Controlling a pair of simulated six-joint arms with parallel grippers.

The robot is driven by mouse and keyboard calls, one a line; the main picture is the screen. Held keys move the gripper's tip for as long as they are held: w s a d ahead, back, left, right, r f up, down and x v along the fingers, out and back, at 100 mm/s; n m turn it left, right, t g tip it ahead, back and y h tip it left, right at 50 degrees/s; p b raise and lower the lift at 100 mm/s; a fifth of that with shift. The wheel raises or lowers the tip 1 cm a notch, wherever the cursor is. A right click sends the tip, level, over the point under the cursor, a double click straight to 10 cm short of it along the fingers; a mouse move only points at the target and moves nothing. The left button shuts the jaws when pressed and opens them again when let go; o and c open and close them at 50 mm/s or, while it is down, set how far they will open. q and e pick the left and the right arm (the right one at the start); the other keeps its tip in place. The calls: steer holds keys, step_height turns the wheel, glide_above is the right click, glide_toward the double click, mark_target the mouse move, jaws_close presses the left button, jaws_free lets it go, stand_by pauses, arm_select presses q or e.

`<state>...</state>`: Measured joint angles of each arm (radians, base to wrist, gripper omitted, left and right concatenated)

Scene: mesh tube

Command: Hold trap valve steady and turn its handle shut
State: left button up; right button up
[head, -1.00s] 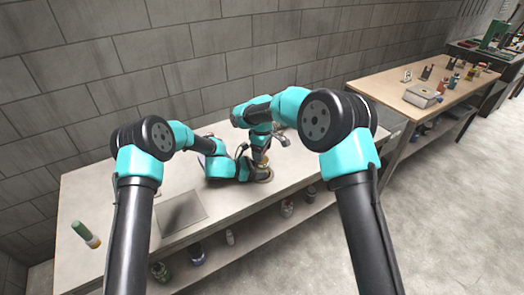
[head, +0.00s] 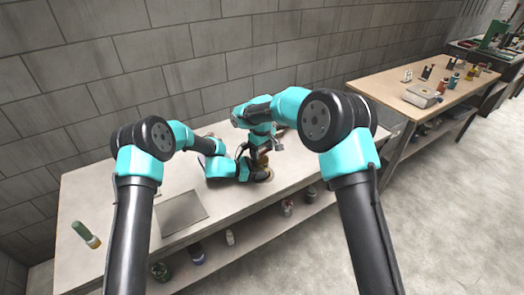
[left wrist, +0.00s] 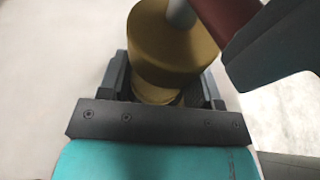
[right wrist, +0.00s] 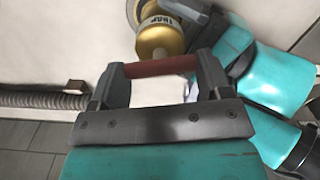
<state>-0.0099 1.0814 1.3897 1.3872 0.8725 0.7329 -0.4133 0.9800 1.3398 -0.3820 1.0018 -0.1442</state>
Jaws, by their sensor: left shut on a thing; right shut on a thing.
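The trap valve has a rounded brass body (left wrist: 172,48), with lettering that shows in the right wrist view (right wrist: 160,40). My left gripper (left wrist: 165,88) is shut on the brass body, one finger on each side. The valve's red handle (right wrist: 162,67) lies across between the fingers of my right gripper (right wrist: 163,75), which is shut on it. Part of the red handle also shows in the left wrist view (left wrist: 228,14), beside a dark right finger. In the head view the valve is mostly hidden behind my arms, and the handle's exact angle cannot be told.
The valve is at the pale workbench (head: 120,205). A ribbed hose (right wrist: 40,99) runs near it. A grey plate (head: 181,212) and a green bottle (head: 84,233) lie on the bench's left part. Several containers stand on the lower shelf. A second table (head: 400,85) is at right.

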mark_target(262, 152)
steer(key=o, duration=0.9)
steer(key=shift+o, duration=0.2)
step_height(262, 152, up, 12)
steer(key=shift+c, duration=0.5)
